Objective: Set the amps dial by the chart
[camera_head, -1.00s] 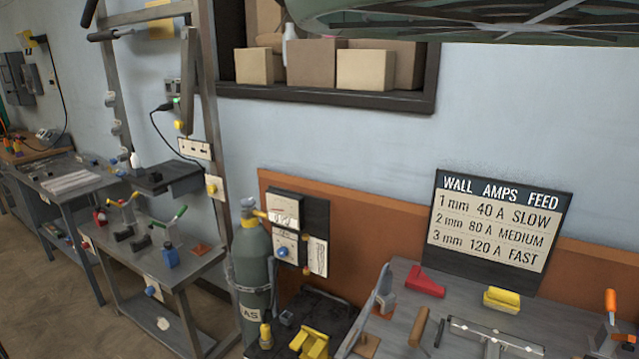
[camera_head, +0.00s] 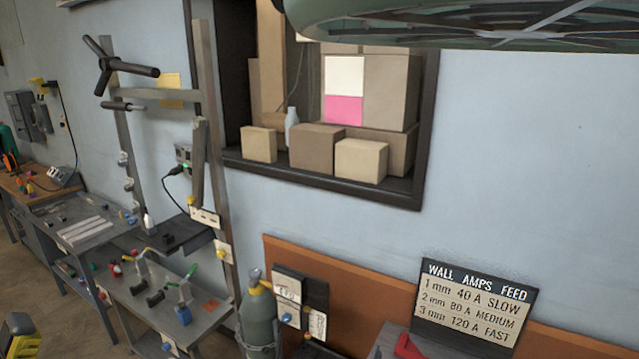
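The chart (camera_head: 472,303) is a dark board headed WALL AMPS FEED, at the lower right in the head view. It reads 1 mm 40 A SLOW, 2 mm 80 A MEDIUM and 3 mm 120 A FAST. A small blue knob (camera_head: 286,317) is on a wall panel (camera_head: 291,288) beside the green gas cylinder (camera_head: 259,318). I cannot read the panel's markings or tell whether this knob is the amps dial. My gripper does not show clearly in the view.
A shelf recess (camera_head: 330,190) with cardboard boxes is in the wall. A tool cart (camera_head: 205,328) and a workbench (camera_head: 75,225) stand at the left. A yellow and black thing (camera_head: 20,335) is cut off at the lower left. A red piece (camera_head: 408,347) lies below the chart.

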